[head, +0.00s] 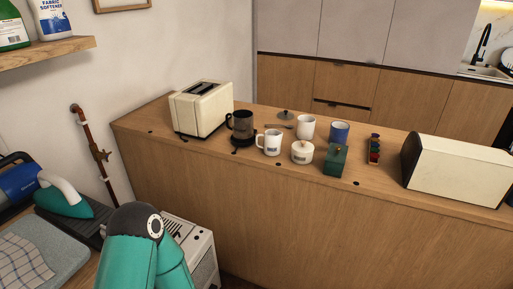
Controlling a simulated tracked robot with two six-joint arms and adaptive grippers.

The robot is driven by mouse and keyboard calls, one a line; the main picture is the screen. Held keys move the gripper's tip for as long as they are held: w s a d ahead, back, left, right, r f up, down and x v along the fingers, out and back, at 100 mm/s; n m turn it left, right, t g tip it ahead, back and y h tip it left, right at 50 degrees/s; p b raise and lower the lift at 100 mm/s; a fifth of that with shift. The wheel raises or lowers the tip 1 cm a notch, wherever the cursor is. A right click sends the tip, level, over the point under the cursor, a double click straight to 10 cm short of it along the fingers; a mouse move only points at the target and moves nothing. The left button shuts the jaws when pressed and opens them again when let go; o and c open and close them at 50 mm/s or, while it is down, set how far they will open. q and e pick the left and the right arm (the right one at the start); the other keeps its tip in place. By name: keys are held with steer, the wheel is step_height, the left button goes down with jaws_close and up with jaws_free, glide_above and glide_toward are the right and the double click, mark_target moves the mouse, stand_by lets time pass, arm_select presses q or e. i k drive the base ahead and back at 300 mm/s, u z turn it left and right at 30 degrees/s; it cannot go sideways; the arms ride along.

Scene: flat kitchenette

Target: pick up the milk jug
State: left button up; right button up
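A white labelled vessel with a side handle (271,143) stands upright on the wooden counter (300,205); it may be the milk jug, though its small size leaves this unsure. A lidded white pot (302,152) with a similar label stands just to its right. A plain white cup (306,127) stands behind them. Neither of my grippers is in view. Only a teal link of one of my arms shows at the bottom, below and left of the vessels.
A cream toaster (201,109) and dark mug (241,124) stand left of the vessel. A blue cup (339,132), green box (336,160), small rack (374,149) and bread bin (457,169) stand to its right. The counter's front strip is mostly clear.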

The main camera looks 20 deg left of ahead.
mark_target(271, 146)
steer(key=z, duration=0.15)
steer(key=i, duration=0.9)
steer(key=u, duration=0.05)
